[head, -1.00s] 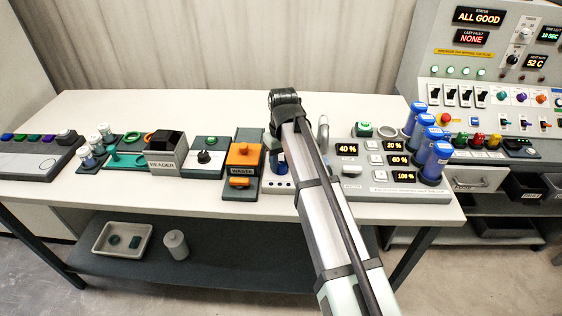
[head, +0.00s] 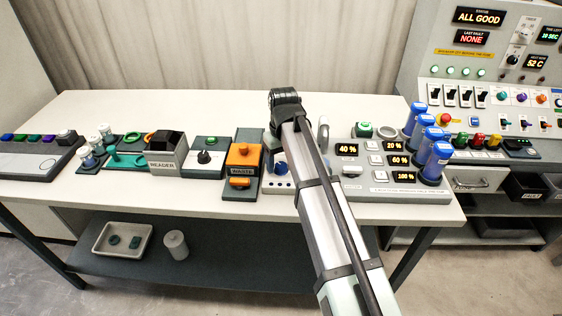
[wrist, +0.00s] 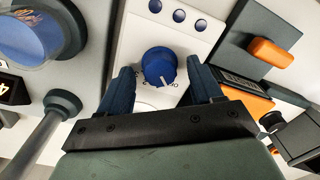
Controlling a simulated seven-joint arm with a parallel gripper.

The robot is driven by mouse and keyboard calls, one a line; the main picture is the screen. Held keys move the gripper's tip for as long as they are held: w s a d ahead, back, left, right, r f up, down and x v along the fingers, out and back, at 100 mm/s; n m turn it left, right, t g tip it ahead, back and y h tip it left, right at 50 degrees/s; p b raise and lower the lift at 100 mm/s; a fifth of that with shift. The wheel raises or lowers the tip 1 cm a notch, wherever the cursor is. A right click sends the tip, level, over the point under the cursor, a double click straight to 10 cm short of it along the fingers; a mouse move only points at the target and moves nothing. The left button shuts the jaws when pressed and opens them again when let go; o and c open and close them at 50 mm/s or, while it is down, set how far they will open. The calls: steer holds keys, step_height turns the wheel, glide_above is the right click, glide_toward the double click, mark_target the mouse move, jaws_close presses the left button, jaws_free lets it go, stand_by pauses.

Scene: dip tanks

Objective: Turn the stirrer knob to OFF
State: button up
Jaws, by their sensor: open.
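The stirrer knob (wrist: 159,67) is a round blue knob on a pale panel (wrist: 140,30) in the wrist view. The knob (head: 281,168) also shows in the head view, just left of my arm. My fingertips are hidden there behind the wrist.
The orange waste unit (head: 243,155) stands close to the left of the knob panel. A grey post (wrist: 45,135) and a blue-topped container (wrist: 30,35) are on its other side in the wrist view. Display buttons and blue bottles (head: 436,160) stand to the right.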

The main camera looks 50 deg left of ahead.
mark_target(283, 164)
step_height(283, 164, up, 14)
steer(key=shift+w+f, duration=0.2)
stand_by(0.4)
steer(key=shift+w, duration=0.1)
stand_by(0.4)
